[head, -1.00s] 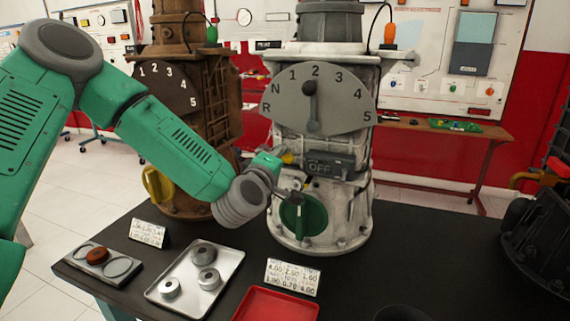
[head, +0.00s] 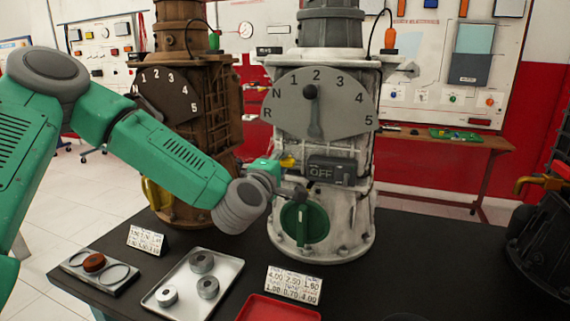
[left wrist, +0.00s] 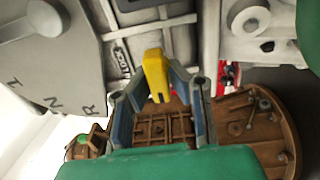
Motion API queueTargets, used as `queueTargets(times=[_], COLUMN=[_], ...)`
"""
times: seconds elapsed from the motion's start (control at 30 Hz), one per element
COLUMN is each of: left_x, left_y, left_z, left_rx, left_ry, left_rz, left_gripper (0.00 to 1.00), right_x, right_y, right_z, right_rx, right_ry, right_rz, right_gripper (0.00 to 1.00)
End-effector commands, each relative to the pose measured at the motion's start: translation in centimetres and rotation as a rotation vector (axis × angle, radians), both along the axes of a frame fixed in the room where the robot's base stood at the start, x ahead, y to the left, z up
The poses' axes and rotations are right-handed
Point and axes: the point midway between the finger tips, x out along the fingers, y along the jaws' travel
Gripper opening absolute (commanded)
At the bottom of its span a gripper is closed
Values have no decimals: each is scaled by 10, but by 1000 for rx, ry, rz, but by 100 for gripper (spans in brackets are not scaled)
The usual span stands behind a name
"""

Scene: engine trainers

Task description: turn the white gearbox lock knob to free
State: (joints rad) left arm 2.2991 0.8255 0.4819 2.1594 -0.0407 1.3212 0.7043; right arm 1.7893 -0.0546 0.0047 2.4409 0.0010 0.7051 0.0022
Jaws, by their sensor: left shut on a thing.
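The white gearbox (head: 345,215) stands upright on the black table. Its yellow lock knob (head: 287,162) is on its left side, just left of the OFF box. My left gripper (head: 273,166) is at that side, partly hidden by its own wrist. In the left wrist view, the fingers of my left gripper (left wrist: 157,98) are on both sides of the yellow knob (left wrist: 156,70) and shut on it. A small label, seemingly LOCK, is beside it on the housing. The knob's exact setting is hard to tell. My right gripper is not in view.
A brown gearbox (head: 205,120) stands close behind my left forearm. Dark machinery (head: 540,235) is at right.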

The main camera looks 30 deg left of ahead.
Motion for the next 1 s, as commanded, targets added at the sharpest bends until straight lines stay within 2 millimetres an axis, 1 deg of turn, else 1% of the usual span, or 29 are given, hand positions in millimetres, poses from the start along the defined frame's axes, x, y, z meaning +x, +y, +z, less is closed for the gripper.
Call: queueTargets(times=[0.03,0.07,0.1,0.13,0.17,0.43,0.53,0.67,0.8,0.9,1.0], left_x=[-3,-3,-3,-3,-3,0,-6,-26,-50,-63,-71], left_y=[2,2,2,2,2,0,-2,-6,-9,-11,-12], left_z=[-10,-10,-10,-10,-9,-6,-5,-5,-6,-7,-8], left_rx=[-4,-4,-4,-4,-3,-1,-1,-2,-3,-4,-5], left_ry=[21,22,22,21,20,13,11,13,14,14,14], left_rz=[5,5,5,4,4,1,1,0,2,2,3], left_gripper=[0,0,22,33,34,34,34,34,34,34,34], right_x=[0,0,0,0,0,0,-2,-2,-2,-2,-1], right_y=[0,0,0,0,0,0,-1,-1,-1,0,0], right_z=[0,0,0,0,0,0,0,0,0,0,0], right_rx=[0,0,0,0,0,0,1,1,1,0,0], right_ry=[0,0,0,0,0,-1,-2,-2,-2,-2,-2], right_rz=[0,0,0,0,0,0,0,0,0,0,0], right_gripper=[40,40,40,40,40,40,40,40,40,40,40])
